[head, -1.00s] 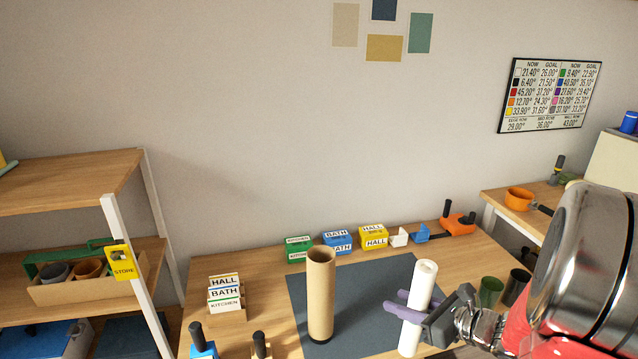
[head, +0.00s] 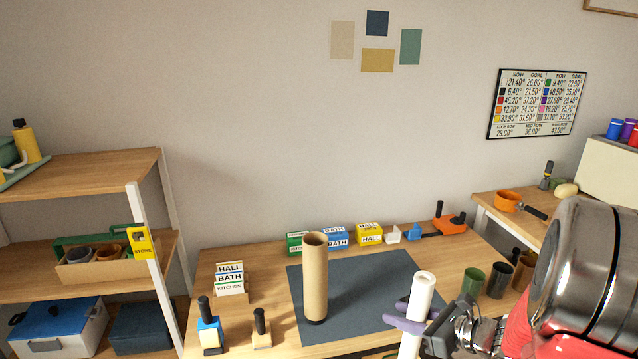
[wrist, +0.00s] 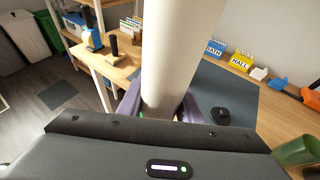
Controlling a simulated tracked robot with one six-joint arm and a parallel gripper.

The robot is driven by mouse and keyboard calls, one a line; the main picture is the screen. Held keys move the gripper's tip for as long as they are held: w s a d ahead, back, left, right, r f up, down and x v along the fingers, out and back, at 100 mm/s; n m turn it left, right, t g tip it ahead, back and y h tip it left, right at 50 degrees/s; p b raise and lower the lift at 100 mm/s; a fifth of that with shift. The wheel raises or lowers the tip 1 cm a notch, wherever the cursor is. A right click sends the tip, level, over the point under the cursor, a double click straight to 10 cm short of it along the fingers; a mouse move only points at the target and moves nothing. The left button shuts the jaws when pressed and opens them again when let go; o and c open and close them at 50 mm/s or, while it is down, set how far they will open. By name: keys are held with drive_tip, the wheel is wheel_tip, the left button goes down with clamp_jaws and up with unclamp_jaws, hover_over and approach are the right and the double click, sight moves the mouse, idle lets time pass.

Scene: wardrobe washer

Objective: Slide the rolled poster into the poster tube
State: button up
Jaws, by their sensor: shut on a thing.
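The rolled poster (head: 419,296) is a white roll, held upright and slightly tilted in my gripper (head: 410,322) at the front right of the table. In the wrist view the poster (wrist: 178,50) rises between the purple fingers of my gripper (wrist: 160,108), which are shut on it. The poster tube (head: 315,280) is a brown cardboard cylinder standing upright on the dark mat, its open mouth facing up. The poster is to the right of the tube and apart from it, with its top lower in the picture than the tube's mouth. The poster's lower end is cut off by the head view's edge.
The dark mat (head: 375,277) lies on the wooden table (head: 225,325). Labelled boxes (head: 336,237) line the back edge. Dark cups (head: 499,280) stand at the right near my arm. Stamp-like handled tools (head: 210,330) stand front left. A shelf (head: 95,255) is at the left.

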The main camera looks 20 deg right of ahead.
drive_tip(key=w+a+f+n+g+y, duration=0.2)
drive_tip(key=a+f, duration=0.4)
drive_tip(key=a, duration=0.3)
drive_tip(key=w+a+f+n+g+y, duration=0.2)
drive_tip(key=w+a+f, duration=0.3)
drive_tip(key=a, duration=0.5)
drive_tip(key=shift+w+f+n+y, duration=0.2)
drive_tip(key=shift+f+n+y, duration=0.3)
drive_tip(key=shift+f+n, duration=0.15)
